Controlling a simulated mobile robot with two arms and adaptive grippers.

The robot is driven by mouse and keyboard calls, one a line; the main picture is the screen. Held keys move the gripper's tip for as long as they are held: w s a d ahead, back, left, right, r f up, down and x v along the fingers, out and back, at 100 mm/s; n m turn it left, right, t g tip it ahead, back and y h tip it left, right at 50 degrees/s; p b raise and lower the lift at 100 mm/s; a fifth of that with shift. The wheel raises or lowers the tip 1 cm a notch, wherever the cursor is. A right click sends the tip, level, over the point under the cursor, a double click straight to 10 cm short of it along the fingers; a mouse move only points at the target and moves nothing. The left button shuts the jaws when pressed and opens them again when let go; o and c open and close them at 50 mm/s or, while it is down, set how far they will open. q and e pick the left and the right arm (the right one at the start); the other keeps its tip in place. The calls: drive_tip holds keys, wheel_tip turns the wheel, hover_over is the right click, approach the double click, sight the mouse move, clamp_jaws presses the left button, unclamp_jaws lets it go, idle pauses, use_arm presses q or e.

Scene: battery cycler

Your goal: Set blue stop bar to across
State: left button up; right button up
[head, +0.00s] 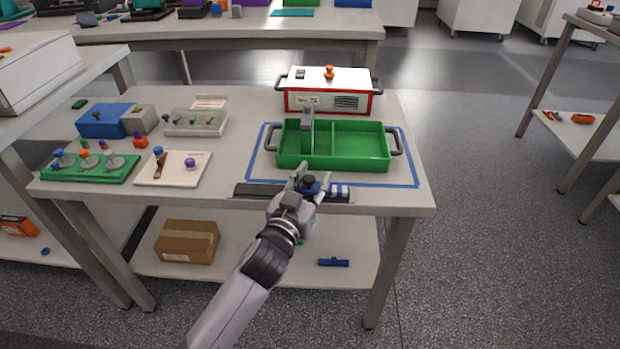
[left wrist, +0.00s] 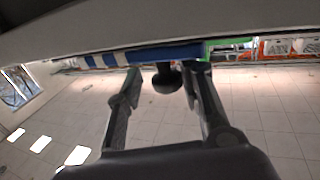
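A bar with blue and white stripes (head: 339,191) lies along the front edge of the table, in line with a dark strip (head: 258,190). A black knob (head: 309,181) stands on it. My left gripper (head: 305,184) is at this knob and covers part of the bar. In the left wrist view the striped bar (left wrist: 140,57) runs across the top, and the knob (left wrist: 167,79) sits between the two spread fingers of the gripper (left wrist: 163,82). A gap shows at the left finger; the knob is close to the right one. My right gripper is not seen.
A green tray (head: 361,166) with handles stands behind the bar inside a blue tape outline. A red and white box (head: 350,82) is behind it. A white board with a brown lever (head: 194,168) and a green holder (head: 70,174) are to the left.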

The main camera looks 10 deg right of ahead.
use_arm(q)
drive_tip(key=shift+o, duration=0.3)
drive_tip(key=shift+a, duration=0.1)
drive_tip(key=shift+s+a, duration=0.1)
drive_tip(key=v, duration=1.1)
drive_tip(key=shift+s+a, duration=0.15)
drive_tip(key=shift+s, duration=0.15)
